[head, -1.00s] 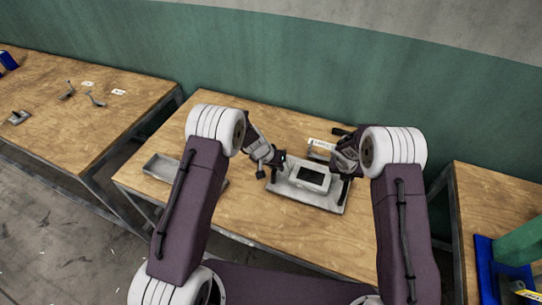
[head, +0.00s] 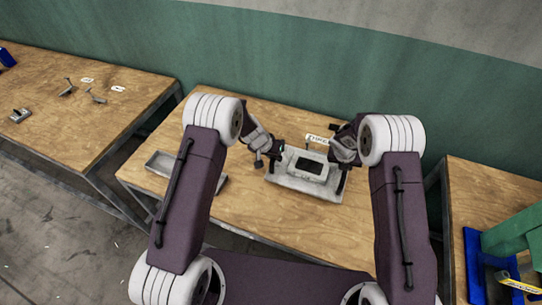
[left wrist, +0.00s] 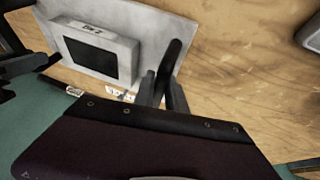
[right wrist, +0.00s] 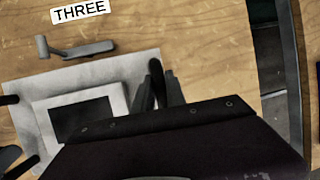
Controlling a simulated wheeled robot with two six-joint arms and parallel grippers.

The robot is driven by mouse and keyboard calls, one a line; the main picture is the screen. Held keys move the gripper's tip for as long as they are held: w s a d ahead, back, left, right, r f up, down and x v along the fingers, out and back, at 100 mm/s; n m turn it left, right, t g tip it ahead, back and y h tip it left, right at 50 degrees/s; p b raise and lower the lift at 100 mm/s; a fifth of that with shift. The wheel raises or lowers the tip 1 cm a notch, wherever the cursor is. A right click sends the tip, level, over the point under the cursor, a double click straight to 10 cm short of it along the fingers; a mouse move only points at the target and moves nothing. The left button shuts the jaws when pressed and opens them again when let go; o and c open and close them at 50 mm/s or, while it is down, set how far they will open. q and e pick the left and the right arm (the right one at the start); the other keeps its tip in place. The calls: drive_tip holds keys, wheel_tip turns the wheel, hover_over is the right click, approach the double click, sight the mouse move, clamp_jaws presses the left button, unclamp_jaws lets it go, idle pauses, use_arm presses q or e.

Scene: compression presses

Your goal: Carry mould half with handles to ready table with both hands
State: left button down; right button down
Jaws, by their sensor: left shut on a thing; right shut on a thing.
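The mould half (head: 285,182) is a pale grey plate with a raised block and a dark rectangular recess. It is over the middle table and looks roughly level; I cannot tell whether it touches the wood. It also shows in the left wrist view (left wrist: 178,32) and the right wrist view (right wrist: 25,92). My left gripper (head: 274,156) is shut on the black handle (left wrist: 172,62) at its left end. My right gripper (head: 345,166) is shut on the handle (right wrist: 155,72) at its right end. My right forearm partly hides that gripper in the head view.
The middle table (head: 265,225) has bare wood in front. A shallow grey tray (head: 160,163) lies at its left. A "THREE" label (right wrist: 80,11) and a small grey lever (right wrist: 88,50) lie behind the mould half. The left table (head: 45,120) holds small metal parts; the right table (head: 490,190) holds blue and green equipment.

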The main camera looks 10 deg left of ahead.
sight(276, 165)
use_arm(q)
drive_tip(key=shift+w, duration=0.1)
use_arm(e)
drive_tip(key=shift+d, duration=0.1)
